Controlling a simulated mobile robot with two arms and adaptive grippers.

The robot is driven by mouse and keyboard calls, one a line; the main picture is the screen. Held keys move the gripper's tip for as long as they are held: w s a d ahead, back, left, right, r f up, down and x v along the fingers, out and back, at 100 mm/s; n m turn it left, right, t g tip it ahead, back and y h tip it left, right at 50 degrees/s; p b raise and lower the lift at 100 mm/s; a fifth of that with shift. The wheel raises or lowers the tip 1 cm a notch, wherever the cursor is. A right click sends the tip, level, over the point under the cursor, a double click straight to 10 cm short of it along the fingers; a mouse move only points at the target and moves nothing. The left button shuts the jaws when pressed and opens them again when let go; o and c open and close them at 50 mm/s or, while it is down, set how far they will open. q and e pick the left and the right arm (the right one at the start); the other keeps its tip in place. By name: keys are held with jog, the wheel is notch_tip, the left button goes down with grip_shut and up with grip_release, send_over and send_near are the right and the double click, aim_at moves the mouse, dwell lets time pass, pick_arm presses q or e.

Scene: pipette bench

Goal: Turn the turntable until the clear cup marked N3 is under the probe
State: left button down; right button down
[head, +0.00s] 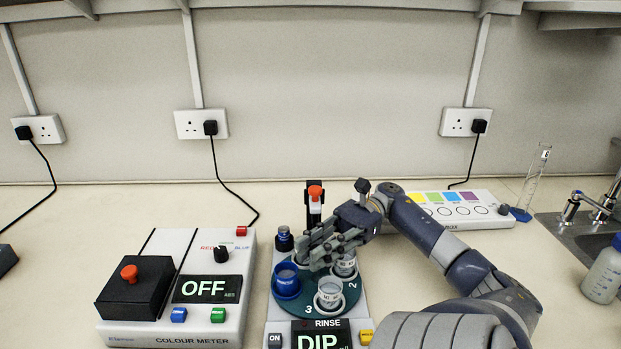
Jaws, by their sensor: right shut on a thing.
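The dark green turntable (309,305) sits on a white unit with a "RINSE" label and a "DIP" display. A clear cup (330,299) stands at its front beside the number 3. Another clear cup (346,268) stands at the right by the number 2. Their small markings are too small to read surely. A blue cup (286,285) stands at the left. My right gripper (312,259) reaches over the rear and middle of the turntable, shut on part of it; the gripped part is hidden. The red-topped probe post (315,194) rises behind; its lower end is hidden. My left gripper is out of view.
A colour meter (215,250) reading "OFF" stands close on the left. A dark blue capped bottle (284,239) stands behind the blue cup. A white box with coloured squares (455,208), a glass cylinder (533,180) and a sink (585,238) are on the right.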

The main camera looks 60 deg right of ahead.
jog(key=c, duration=1.4)
grip_release()
jog(key=shift+d, duration=0.1)
jog(key=shift+c, duration=0.2)
jog(key=shift+o, duration=0.2)
jog(key=shift+s, duration=0.15)
jog(key=shift+d+r, duration=0.15)
jog(key=shift+d, duration=0.35)
jog(key=v, duration=0.5)
jog(key=shift+s+d+f, duration=0.1)
jog(key=shift+f, duration=0.1)
jog(key=shift+v, duration=0.9)
